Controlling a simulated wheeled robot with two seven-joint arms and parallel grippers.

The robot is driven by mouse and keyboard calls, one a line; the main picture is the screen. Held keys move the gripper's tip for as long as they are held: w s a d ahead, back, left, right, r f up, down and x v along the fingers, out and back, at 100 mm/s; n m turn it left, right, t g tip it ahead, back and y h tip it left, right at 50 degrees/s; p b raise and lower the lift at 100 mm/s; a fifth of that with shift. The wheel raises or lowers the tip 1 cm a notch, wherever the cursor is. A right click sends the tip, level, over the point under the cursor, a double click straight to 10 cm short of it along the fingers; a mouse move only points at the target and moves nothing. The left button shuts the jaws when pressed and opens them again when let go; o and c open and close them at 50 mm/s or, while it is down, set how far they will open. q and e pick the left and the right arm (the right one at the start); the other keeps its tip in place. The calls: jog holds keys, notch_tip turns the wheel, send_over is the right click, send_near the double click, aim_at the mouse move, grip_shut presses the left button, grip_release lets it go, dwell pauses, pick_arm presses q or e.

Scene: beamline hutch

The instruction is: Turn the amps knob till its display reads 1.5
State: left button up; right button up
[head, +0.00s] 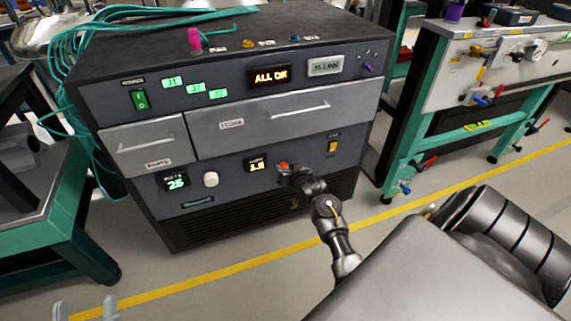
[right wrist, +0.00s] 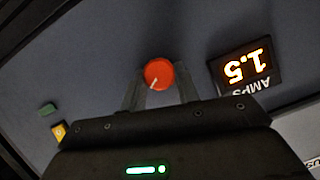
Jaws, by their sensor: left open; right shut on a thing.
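The red amps knob (right wrist: 158,73) sits on the dark front panel, with a pale pointer line on its face. It also shows in the head view (head: 283,166), partly covered by my gripper. The amps display (right wrist: 245,66) beside it appears upside down in the right wrist view and reads 1.5 in orange. It is small in the head view (head: 257,164). My right gripper (right wrist: 160,92) is shut on the red knob, one finger on each side. My left gripper (head: 85,308) is open and empty at the bottom left, low over the floor, away from the cabinet.
A white knob (head: 211,179) and a green display (head: 176,182) reading 25 are to the left on the same panel. An orange-yellow switch (head: 333,146) is to the right. Grey drawers (head: 285,118) stand above. A green-framed bench (head: 480,130) is at the right.

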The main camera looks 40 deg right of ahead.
pick_arm(q)
jog(key=shift+d+f+g+y+p, duration=0.2)
jog(key=shift+d+f+g, duration=0.2)
jog(key=shift+f+g, duration=0.25)
jog(key=shift+d+f+g+y+p, duration=0.15)
jog(key=shift+d+f+g, duration=0.2)
jog(key=shift+f+g, duration=0.25)
pick_arm(e)
jog(key=shift+d+m, duration=0.1)
jog(key=shift+m, duration=0.3)
jog(key=o, duration=1)
jog(key=shift+c, duration=0.2)
pick_arm(q)
jog(key=shift+r, duration=0.1)
pick_arm(e)
jog(key=shift+s, duration=0.1)
pick_arm(q)
jog(key=a+f+n+g+y+p, duration=0.1)
jog(key=a+f+g+y, duration=0.2)
jog(key=f, duration=0.3)
jog(key=a+f+n+g+y+p, duration=0.1)
jog(key=a+f+g+y+p, duration=0.1)
jog(key=a+f+g+y, duration=0.1)
jog(key=shift+a+f+g+y+p, duration=0.35)
jog(key=shift+a+f, duration=0.2)
jog(key=shift+f, duration=0.85)
pick_arm(e)
jog(key=v, duration=1)
jog(key=shift+s, duration=0.35)
